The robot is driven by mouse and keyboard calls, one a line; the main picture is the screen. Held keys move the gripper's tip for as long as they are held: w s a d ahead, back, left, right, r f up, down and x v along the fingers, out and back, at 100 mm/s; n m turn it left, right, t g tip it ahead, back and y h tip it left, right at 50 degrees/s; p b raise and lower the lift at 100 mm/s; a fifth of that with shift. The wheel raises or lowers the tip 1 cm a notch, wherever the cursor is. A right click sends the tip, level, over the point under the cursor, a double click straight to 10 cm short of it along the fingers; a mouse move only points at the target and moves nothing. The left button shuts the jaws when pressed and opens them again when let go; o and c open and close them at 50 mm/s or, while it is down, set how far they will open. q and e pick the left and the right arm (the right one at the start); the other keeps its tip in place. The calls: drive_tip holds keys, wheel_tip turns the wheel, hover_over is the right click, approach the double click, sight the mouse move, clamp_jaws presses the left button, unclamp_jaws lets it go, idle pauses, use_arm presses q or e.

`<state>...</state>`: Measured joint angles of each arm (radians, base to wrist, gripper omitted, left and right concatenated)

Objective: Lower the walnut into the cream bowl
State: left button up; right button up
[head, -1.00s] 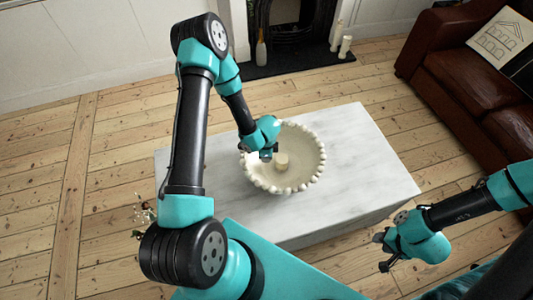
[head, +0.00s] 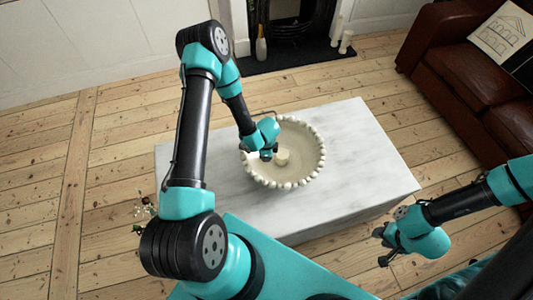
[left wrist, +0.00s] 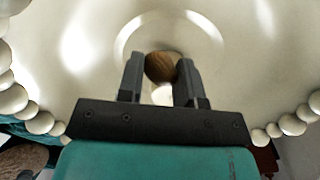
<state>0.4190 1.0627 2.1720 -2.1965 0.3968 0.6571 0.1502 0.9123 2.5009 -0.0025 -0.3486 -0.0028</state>
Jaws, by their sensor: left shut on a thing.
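The brown walnut (left wrist: 160,67) is between the fingertips of my left gripper (left wrist: 160,78) in the left wrist view, with the pale inside of the bowl behind it. In the head view my left gripper (head: 267,154) is over the left part of the cream bowl (head: 306,178), and the walnut cannot be made out there. The bowl has a beaded rim and also fills much of the left wrist view (left wrist: 235,85). Whether the walnut touches the bowl is unclear. My right gripper (head: 381,247) is open and empty, off the table's right front side.
The bowl stands on a white marble-topped block (head: 365,160). A brown leather sofa (head: 465,85) is at right, and a bottle (head: 261,50) and candles (head: 345,43) stand by the fireplace. The marble top right of the bowl is clear.

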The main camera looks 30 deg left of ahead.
use_arm(q)
drive_tip(key=shift+f, duration=1.15)
drive_tip(key=shift+f, duration=0.9)
idle(1.0)
drive_tip(key=o, duration=1)
drive_tip(key=shift+r, duration=0.1)
wheel_tip(320, 180, up, 17)
drive_tip(key=shift+r, duration=0.15)
idle(0.3)
idle(0.4)
